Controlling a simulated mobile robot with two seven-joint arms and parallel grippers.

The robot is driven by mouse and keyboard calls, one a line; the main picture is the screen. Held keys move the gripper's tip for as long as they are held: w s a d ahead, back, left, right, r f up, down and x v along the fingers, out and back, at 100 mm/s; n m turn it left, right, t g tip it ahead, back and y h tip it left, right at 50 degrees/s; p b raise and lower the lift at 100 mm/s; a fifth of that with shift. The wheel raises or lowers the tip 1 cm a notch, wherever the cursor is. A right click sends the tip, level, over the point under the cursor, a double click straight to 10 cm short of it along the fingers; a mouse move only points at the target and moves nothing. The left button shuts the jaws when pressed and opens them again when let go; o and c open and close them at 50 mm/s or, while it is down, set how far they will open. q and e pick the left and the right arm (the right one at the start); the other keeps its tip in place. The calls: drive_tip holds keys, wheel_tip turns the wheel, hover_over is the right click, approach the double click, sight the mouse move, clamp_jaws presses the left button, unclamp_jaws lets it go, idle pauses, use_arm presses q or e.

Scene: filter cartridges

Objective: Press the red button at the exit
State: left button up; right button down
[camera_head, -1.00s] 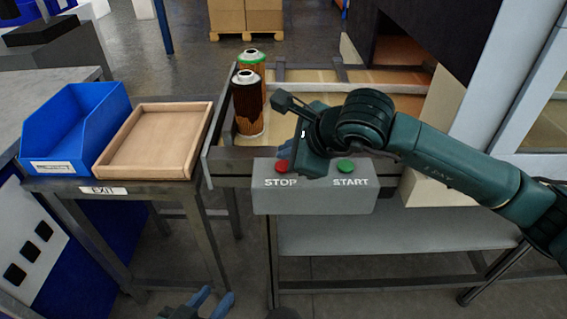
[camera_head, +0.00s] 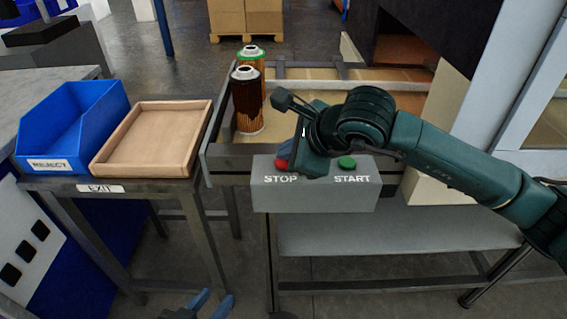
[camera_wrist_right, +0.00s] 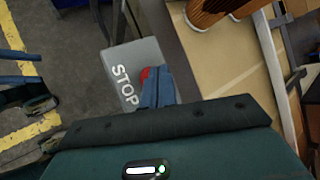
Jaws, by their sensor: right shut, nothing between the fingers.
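The red button (camera_head: 281,164) sits above the word STOP on a grey control box (camera_head: 315,195) at the front of the conveyor. It also shows in the right wrist view (camera_wrist_right: 146,76), partly hidden by my fingers. My right gripper (camera_head: 284,150) is shut and empty, its blue fingertips right at the red button and overlapping it in view. I cannot tell whether the button is pushed in. The fingers also show in the right wrist view (camera_wrist_right: 157,88). My left gripper (camera_head: 210,303) is low at the bottom edge, its blue fingers apart and empty.
A green button (camera_head: 347,162) marked START is on the same box. Two filter cartridges (camera_head: 246,103) stand on the conveyor just behind. A wooden tray (camera_head: 190,150) by an EXIT label and a blue REJECT bin (camera_head: 45,150) are on the left stand.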

drive_tip(key=shift+f+b, duration=0.45)
drive_tip(key=shift+b, duration=0.2)
idle(0.8)
drive_tip(key=shift+r, duration=0.85)
drive_tip(key=shift+r+p, duration=1.2)
drive_tip(key=shift+r, duration=1.35)
